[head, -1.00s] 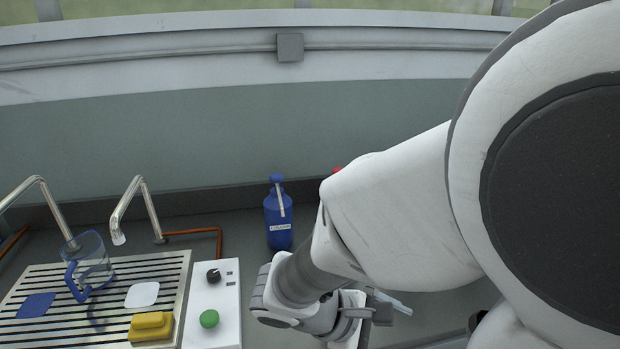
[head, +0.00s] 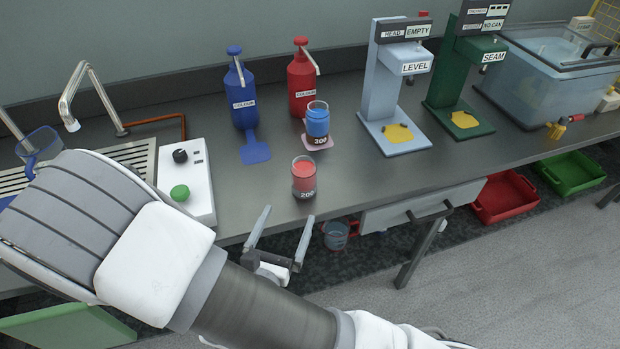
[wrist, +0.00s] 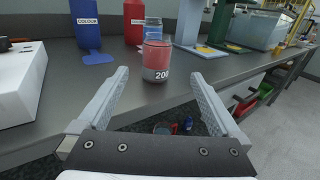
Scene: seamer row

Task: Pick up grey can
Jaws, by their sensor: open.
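No can in view is plainly grey. The nearest is a clear, can-shaped vessel (head: 304,177) with red contents and a dark grey band reading 200, upright near the bench's front edge. A similar one with blue contents (head: 318,123) stands behind it on a pink pad. My gripper (head: 285,218) is open and empty, just off the front edge, short of the red-filled vessel. In the wrist view that vessel (wrist: 157,62) appears between the fingertips, beyond them, not touching.
A blue bottle (head: 240,90) and red bottle (head: 302,78) stand behind. A white control box (head: 186,172) lies left. The light-blue LEVEL stand (head: 380,95) and green SEAM stand (head: 446,75) are right. A drawer (head: 420,205) sits under the bench.

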